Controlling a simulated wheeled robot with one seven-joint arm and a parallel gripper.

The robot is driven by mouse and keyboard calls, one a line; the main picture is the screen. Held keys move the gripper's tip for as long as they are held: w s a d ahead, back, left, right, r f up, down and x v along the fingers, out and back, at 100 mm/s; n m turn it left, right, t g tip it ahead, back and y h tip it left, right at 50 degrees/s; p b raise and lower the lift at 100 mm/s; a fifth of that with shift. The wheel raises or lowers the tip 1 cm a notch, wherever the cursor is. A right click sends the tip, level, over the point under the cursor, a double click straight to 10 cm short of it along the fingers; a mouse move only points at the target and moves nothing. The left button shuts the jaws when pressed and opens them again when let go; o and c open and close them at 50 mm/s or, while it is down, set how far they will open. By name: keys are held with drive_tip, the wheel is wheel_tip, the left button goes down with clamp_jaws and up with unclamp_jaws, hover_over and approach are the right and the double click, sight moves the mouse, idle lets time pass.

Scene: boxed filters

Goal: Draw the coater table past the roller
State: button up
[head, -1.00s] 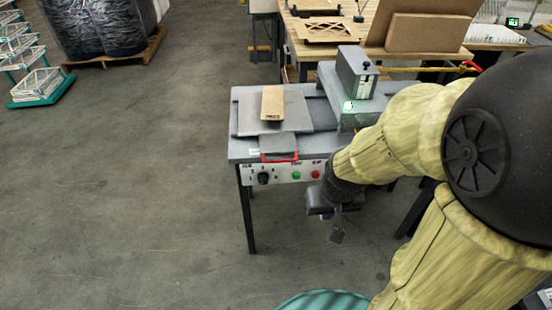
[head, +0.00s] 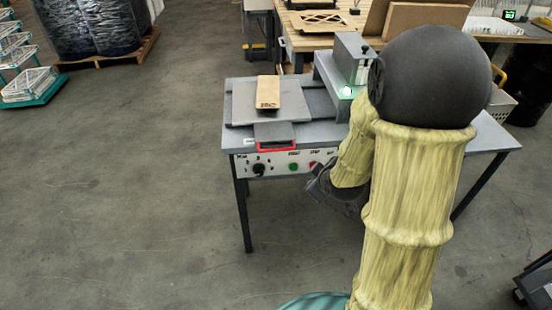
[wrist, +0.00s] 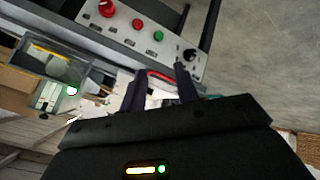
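The coater table, a flat grey sliding plate (head: 243,106), lies left of the roller housing (head: 344,68) on the grey machine. The roller itself cannot be seen.
The control panel (head: 270,162) below the plate has a black knob (head: 259,169), a green button (head: 294,167) and a red button, partly hidden by my arm in the head view. A green light (head: 346,92) glows on the housing. The floor left of the machine is clear.

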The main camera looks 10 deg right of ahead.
sight(276, 150)
drive_tip(key=w+a+f+n+t+y+b, duration=0.1)
drive_tip(key=w+f+n+t+y+b, duration=0.1)
drive_tip(key=f+n+t+y+b, duration=0.1)
drive_tip(key=w+a+f+n+t+y+b, duration=0.1)
drive_tip(key=f+n+t+y+b, duration=0.3)
drive_tip(key=n, duration=0.7)
wheel_tip(276, 150, down, 4)
drive_tip(key=w+t+b, duration=0.1)
drive_tip(key=t+b, duration=0.1)
drive_tip(key=b, duration=0.3)
drive_tip(key=shift+w+a+n+t, duration=0.2)
drive_tip(key=shift+n+t, duration=0.1)
drive_tip(key=shift+n, duration=0.1)
drive_tip(key=shift+r, duration=0.1)
drive_tip(key=p+x, duration=0.3)
drive_tip(key=x, duration=1.4)
drive_tip(key=shift+w+a+r+p, duration=0.1)
drive_tip(key=shift+a+r+p, duration=0.1)
drive_tip(key=shift+p, duration=0.15)
